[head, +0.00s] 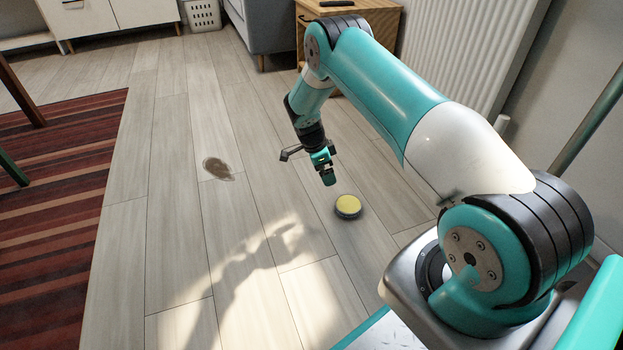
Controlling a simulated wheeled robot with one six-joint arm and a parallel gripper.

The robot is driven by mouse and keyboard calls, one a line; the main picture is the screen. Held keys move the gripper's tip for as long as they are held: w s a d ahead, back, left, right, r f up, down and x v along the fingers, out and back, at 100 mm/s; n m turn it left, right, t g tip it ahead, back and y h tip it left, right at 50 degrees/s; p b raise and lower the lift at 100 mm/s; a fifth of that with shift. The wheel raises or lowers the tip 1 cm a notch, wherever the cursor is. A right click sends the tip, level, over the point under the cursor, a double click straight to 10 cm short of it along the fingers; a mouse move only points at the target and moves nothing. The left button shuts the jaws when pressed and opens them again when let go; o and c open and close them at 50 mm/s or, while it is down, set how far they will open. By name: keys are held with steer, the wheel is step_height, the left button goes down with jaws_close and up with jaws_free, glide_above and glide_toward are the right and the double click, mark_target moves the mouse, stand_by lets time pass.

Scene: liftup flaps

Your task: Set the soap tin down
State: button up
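The soap tin, which I take to be the round, flat tin with a yellow top and dark side (348,206), appears to rest flat on the light plank floor (180,250). My gripper (328,177) points down, above and a little left of the tin in the picture. A small gap of floor shows between the fingertips and the tin, so the gripper does not appear to hold it. The fingers overlap from this angle, and whether they are open or shut does not show.
A striped red rug (60,210) lies at far left. A wooden cabinet (384,32) and white radiator (470,50) stand behind my arm. The floor around the tin is clear.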

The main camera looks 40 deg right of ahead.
steer(key=s+a+r+n+t+y, duration=0.1)
steer(key=s+a+r+n+y, duration=0.15)
steer(key=a+r+n, duration=0.8)
steer(key=s+a+r+n+t+y, duration=0.1)
steer(key=s+a+r+n, duration=0.25)
steer(key=a+r, duration=0.8)
steer(key=s+a+r+n+y, duration=0.1)
steer(key=s+a+r+n, duration=0.1)
steer(key=s+r+n, duration=0.3)
steer(key=s+a+r+n+y, duration=0.1)
steer(key=s+a+r+n, duration=0.2)
steer(key=s, duration=0.9)
steer(key=s+a+r+n+y, duration=0.1)
steer(key=s+a+r+n, duration=0.2)
steer(key=s+r+n, duration=0.4)
steer(key=shift+s+n+y, duration=0.35)
steer(key=shift+s+n, duration=0.15)
steer(key=shift+s, duration=0.3)
steer(key=shift+r, duration=0.1)
